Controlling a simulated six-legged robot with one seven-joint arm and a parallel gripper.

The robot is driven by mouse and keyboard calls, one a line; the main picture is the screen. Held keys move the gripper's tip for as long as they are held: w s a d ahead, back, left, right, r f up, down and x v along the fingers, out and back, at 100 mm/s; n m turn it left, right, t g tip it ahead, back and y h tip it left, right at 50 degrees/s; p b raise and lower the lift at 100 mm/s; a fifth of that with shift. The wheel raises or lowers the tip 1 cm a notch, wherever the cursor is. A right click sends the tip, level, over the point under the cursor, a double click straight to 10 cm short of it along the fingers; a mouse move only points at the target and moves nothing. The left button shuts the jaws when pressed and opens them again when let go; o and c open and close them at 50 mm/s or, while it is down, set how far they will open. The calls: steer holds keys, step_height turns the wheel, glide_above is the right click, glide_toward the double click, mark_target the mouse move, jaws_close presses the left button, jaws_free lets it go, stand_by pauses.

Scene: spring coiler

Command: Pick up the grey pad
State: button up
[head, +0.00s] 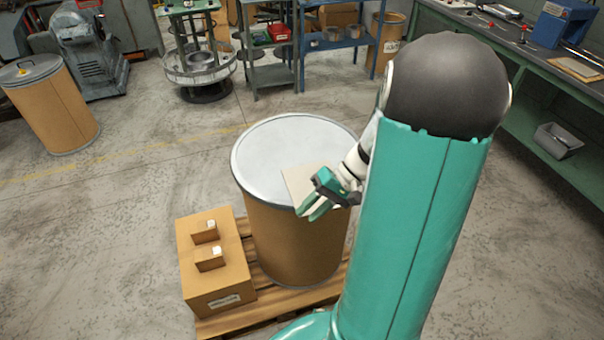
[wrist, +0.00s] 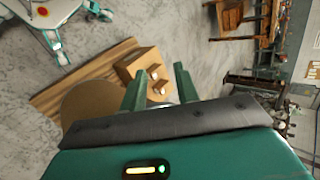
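The green fingers point down-left, past the pad's near edge. I cannot tell whether they touch it. In the wrist view my gripper (wrist: 160,70) has its two fingers apart with nothing seen between them. I cannot make out the pad in that view.
A second drum (head: 55,110) stands far left. A workbench (head: 540,70) runs along the right. The floor left of the pallet is clear.

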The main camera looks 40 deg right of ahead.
steer(key=s+d+f+m+t, duration=0.3)
steer(key=d+f+m+t, duration=0.1)
steer(key=d+f+t, duration=0.35)
steer(key=s+d+f+m+t, duration=0.3)
steer(key=d+f+t, duration=0.3)
steer(key=d, duration=0.2)
steer(key=x, duration=1.3)
steer(key=shift+w+d+f, duration=0.1)
steer(key=shift+w, duration=0.15)
jaws_close()
